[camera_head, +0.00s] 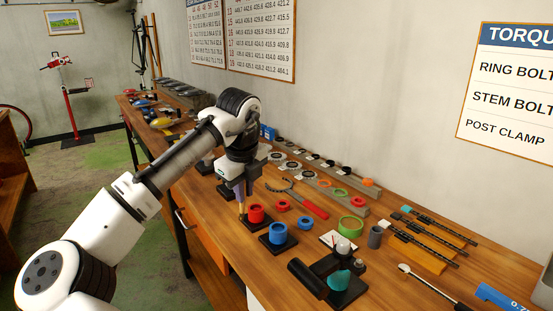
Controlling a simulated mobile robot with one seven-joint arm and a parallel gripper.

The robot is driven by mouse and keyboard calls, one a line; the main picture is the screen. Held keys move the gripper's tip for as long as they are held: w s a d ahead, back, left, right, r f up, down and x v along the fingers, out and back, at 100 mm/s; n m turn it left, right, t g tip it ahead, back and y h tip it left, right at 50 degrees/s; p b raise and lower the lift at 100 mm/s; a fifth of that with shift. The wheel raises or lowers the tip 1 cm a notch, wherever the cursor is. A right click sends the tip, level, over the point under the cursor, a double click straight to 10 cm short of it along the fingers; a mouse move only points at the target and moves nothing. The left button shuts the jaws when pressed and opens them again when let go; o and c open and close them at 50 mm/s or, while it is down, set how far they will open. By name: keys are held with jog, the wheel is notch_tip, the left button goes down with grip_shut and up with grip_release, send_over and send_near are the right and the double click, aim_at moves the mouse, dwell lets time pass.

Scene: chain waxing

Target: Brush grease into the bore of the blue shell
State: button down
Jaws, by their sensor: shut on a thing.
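The blue shell (278,233) stands upright on a dark square base on the workbench, its round bore facing up. My gripper (240,184) points down over the bench, behind and to the left of the blue shell. It is shut on a slim brush (241,201) with a purplish handle, held roughly upright with its pale tip down. The tip is just left of a red shell (256,214) on a similar dark base. I cannot tell whether the tip touches anything. No grease can be made out at this size.
Dark rods (427,238) lie at right.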

jog(key=d+r+m+p, duration=0.2)
jog(key=d+r+p, duration=0.15)
jog(key=d, duration=0.45)
jog(key=shift+m+h, duration=0.3)
jog(key=shift+m, duration=0.1)
jog(key=f+b, duration=0.2)
jog(key=b, duration=0.1)
jog(key=f+b, duration=0.2)
jog(key=b, duration=0.1)
jog(key=shift+d+f, duration=0.2)
jog(key=shift+f, duration=0.3)
jog(key=shift+s+x, duration=0.25)
jog(key=shift+x, duration=0.7)
jog(key=shift+f, duration=0.1)
dwell(0.3)
jog(key=shift+s+a, duration=0.35)
jog(key=shift+a, duration=0.05)
jog(key=shift+d+p, duration=0.1)
jog(key=shift+p, duration=0.2)
